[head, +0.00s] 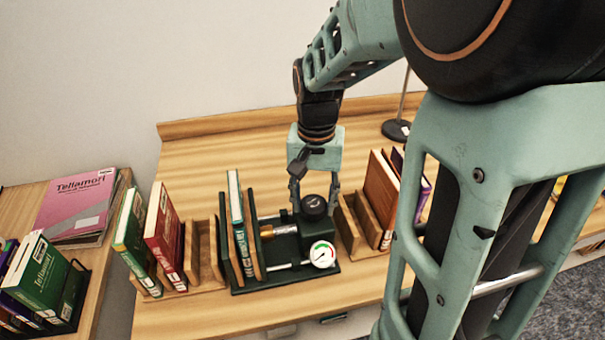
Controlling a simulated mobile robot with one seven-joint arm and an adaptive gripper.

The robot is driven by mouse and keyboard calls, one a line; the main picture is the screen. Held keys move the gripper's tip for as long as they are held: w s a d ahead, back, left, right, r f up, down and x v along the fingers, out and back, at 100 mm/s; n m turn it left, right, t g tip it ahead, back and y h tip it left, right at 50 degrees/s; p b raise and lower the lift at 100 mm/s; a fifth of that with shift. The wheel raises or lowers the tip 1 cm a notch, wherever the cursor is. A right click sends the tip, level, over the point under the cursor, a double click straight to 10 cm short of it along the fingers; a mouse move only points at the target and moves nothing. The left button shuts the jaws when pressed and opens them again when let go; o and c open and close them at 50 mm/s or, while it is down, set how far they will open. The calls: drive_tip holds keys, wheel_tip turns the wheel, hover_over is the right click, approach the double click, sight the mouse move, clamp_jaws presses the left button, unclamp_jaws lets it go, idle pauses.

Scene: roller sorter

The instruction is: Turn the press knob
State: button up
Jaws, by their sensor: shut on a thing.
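The press (285,274) is a dark green frame on the wooden desk, with a brass screw, rods and upright plates at its left. Its black round knob (314,208) sits on top of the dark block at its right. A round white gauge (323,254) with green and red marks is on the block's front. My gripper (313,205) points down from above, with one finger on each side of the knob, shut on it. A teal book (236,197) stands upright between the press plates at the left.
Green (131,230) and red (160,225) books stand in a wooden rack left of the press. A brown book (381,190) stands in another rack close on the right. A lamp base (397,129) is behind. The desk behind the press is clear. My arm hides the right side.

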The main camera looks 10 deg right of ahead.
drive_tip(key=m, duration=0.5)
drive_tip(key=shift+m, duration=0.3)
drive_tip(key=m+p, duration=0.1)
drive_tip(key=m, duration=0.3)
drive_tip(key=shift+r, duration=0.1)
drive_tip(key=m+p, duration=0.1)
drive_tip(key=m, duration=0.5)
drive_tip(key=shift+m+p, duration=0.85)
drive_tip(key=shift+m, duration=1.65)
drive_tip(key=o, duration=1.2)
drive_tip(key=shift+c, duration=0.2)
